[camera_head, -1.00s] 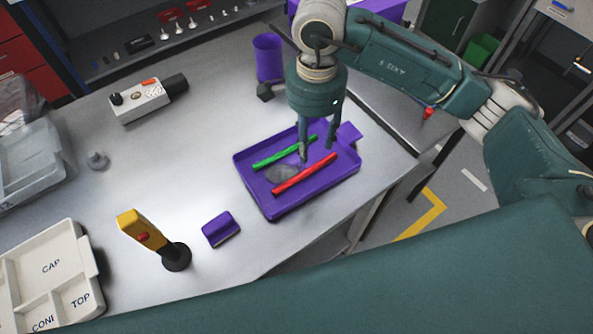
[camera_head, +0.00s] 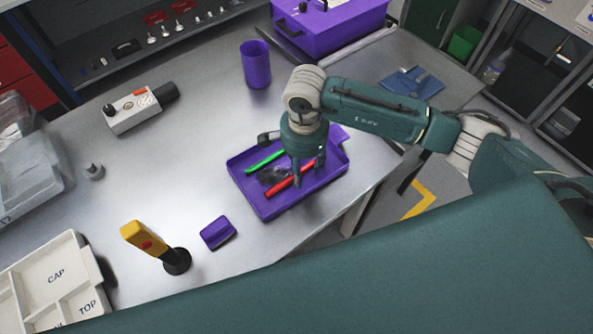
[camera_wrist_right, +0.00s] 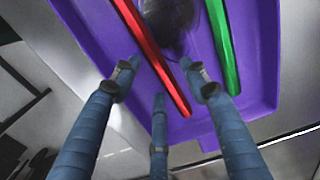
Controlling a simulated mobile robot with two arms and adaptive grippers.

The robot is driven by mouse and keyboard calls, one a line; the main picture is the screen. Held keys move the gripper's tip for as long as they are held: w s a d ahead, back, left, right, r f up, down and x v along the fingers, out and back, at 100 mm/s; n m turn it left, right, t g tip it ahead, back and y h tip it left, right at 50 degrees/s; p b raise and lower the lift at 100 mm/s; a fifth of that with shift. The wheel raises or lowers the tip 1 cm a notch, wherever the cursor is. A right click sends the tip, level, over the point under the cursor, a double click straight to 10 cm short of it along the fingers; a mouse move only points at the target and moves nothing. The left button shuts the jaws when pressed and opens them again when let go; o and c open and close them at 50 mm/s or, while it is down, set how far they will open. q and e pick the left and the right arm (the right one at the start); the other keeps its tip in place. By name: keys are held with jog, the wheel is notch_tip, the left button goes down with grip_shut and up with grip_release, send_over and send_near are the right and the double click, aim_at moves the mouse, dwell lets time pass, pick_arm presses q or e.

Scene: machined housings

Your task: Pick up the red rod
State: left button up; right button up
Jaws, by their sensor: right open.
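A red rod (camera_head: 283,187) and a green rod (camera_head: 264,162) lie in a shallow purple tray (camera_head: 262,206) on the grey table. My right gripper (camera_head: 306,178) is open over the tray, with its fingers by the right part of the red rod, partly hiding it. In the right wrist view, the red rod (camera_wrist_right: 150,55) runs between the open fingers of my right gripper (camera_wrist_right: 160,85). The green rod (camera_wrist_right: 222,45) passes to the right. Nothing is held. Contact between fingers and rod cannot be told. My left gripper is not in view.
A purple cup (camera_head: 256,66) and a purple case (camera_head: 328,25) stand behind the tray. A small purple block (camera_head: 218,232) and a yellow-handled tool (camera_head: 150,243) stand at the front left. A white compartment tray (camera_head: 48,280) is at the lower left.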

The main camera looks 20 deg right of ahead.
grip_shut()
jog(key=shift+w+r, duration=0.1)
